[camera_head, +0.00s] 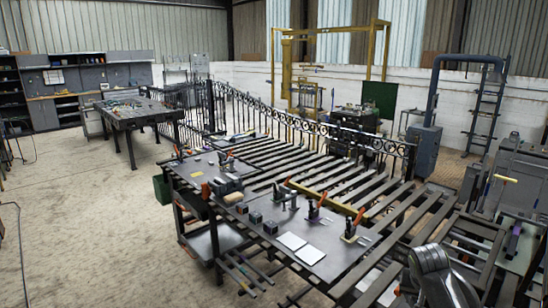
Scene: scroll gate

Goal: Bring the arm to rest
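A grey, rounded link of my own arm shows at the lower right edge of the view. No fingertips show on it, and neither of my grippers is in view. A black scroll gate (290,122) stands upright behind the slatted welding table (395,212). The work plates on the near side of the table (330,265) carry several clamps with orange handles, such as the one at the right end (352,226).
Small dark blocks (255,218) and a yellow bar (328,197) lie on the table. A cart (215,240) stands under its left end. Another workbench (135,112) is at the far left. A blue-grey extraction unit (424,145) stands at right.

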